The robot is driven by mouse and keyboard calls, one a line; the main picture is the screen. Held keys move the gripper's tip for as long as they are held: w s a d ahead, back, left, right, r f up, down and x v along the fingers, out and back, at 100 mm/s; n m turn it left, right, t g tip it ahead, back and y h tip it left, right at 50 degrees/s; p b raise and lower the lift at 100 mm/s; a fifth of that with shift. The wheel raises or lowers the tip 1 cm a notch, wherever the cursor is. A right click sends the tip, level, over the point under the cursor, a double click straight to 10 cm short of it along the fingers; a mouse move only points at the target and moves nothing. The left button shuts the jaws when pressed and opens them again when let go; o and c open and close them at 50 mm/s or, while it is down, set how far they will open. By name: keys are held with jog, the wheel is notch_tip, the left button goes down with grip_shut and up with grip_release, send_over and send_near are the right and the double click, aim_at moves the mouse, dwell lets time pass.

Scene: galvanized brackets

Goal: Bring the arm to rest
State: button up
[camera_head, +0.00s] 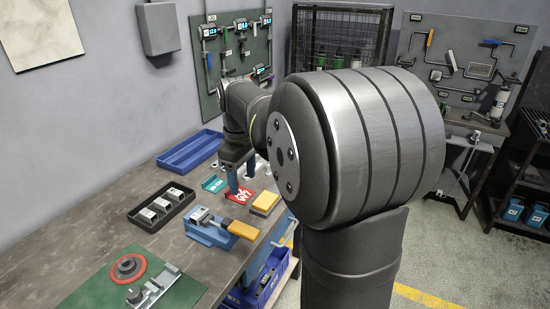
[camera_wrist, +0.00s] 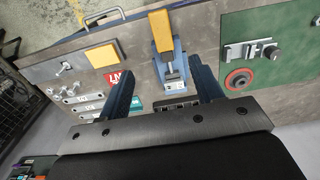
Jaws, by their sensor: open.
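My gripper (camera_head: 241,174) is above the far part of the workbench (camera_head: 60,243), with its two blue fingers pointing down. In the wrist view my gripper (camera_wrist: 161,68) has its fingers spread wide, with nothing held between them. A blue clamp fixture (camera_wrist: 172,78) with an orange handle (camera_wrist: 160,30) shows beyond and between the fingertips. In the head view the fixture (camera_head: 207,236) stands on the bench, nearer than the gripper. My arm hides part of the bench's right side.
A black tray (camera_head: 134,216) holds several metal brackets. A blue bin (camera_head: 185,160) lies behind it. A red tray (camera_head: 228,198), a teal tray (camera_head: 211,184) and a yellow block (camera_head: 265,202) sit near the gripper. A green mat (camera_head: 90,295) carries a red ring gauge (camera_head: 128,267).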

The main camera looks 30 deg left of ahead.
aim_at(245, 232)
notch_tip(245, 232, down, 18)
jog(key=shift+r, duration=0.2)
dwell(0.5)
jog(key=shift+r, duration=0.1)
jog(key=shift+r, duration=0.2)
notch_tip(245, 232, up, 17)
notch_tip(245, 232, down, 17)
jog(key=shift+f, duration=0.1)
jog(key=shift+s+f, duration=0.1)
jog(key=shift+f, duration=0.15)
jog(key=shift+s+r+m, duration=0.1)
jog(key=shift+s+m, duration=0.3)
jog(key=shift+m, duration=0.4)
